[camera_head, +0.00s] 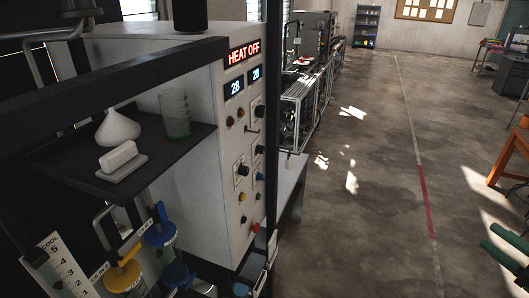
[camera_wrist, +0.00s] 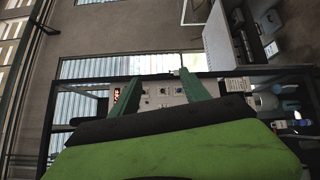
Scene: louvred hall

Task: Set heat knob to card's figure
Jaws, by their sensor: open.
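The white control cabinet (camera_head: 160,60) stands at the left in the head view. Its right face carries several knobs and buttons, among them a black knob (camera_head: 242,170) on a pale plate; I cannot tell which is the heat knob. A red sign (camera_head: 244,53) reads HEAT OFF, above two blue displays that appear to read 28. A white strip (camera_head: 60,270) at lower left is marked COOL with figures; I cannot make out a card with a heat figure. In the wrist view, my gripper (camera_wrist: 159,75) is open and empty, its green fingers apart, with the panel (camera_wrist: 160,96) beyond them.
A dark shelf (camera_head: 75,160) on the cabinet's near side holds a white cone-like piece, a white block and a glass. Blue and yellow-topped fittings sit below it. Open floor (camera_head: 370,190) lies to the right. An orange-legged bench (camera_head: 508,160) stands at the right edge.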

